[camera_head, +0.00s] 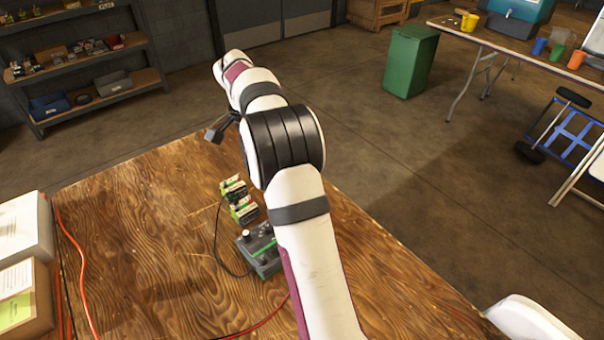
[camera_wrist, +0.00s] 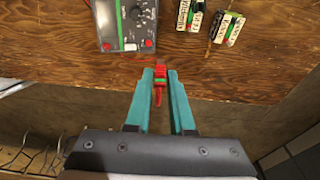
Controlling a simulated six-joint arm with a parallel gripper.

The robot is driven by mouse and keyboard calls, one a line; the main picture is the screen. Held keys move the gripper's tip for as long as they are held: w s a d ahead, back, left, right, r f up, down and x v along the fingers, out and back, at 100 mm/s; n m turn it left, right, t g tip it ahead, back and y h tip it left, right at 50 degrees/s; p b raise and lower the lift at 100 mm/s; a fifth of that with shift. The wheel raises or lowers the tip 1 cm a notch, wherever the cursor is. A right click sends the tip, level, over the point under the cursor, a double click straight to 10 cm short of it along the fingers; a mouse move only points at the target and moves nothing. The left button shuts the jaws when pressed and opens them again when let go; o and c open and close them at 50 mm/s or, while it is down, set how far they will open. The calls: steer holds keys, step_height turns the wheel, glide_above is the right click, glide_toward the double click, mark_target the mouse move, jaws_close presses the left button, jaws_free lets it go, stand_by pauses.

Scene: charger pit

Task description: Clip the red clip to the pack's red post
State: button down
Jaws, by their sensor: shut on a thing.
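My gripper (camera_wrist: 161,100) has teal fingers in the wrist view, shut on the red clip (camera_wrist: 159,84), which has a green band. The clip's upper end points toward the wooden table. Two upright packs (camera_wrist: 190,14) (camera_wrist: 228,27) with white labels and green and black bodies stand on the table, up and right of the clip. They also show in the head view (camera_head: 243,208) (camera_head: 233,187). I cannot make out a red post on either pack. In the head view the fingers and clip cannot be made out.
A grey box with a dial and green stripe (camera_wrist: 122,24) stands left of the packs; the head view shows it beside my arm (camera_head: 255,255). A black cord runs by it. The table's left middle is clear (camera_head: 130,220).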

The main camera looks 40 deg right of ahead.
steer(key=w+a+f, duration=0.2)
steer(key=w+f, duration=0.2)
steer(key=w, duration=0.1)
steer(key=shift+w+a+f, duration=0.15)
steer(key=shift+w+f, duration=0.15)
steer(key=shift+f, duration=0.1)
steer(key=shift+f, duration=3.45)
steer(key=shift+f, duration=0.15)
steer(key=c, duration=0.7)
jaws_free()
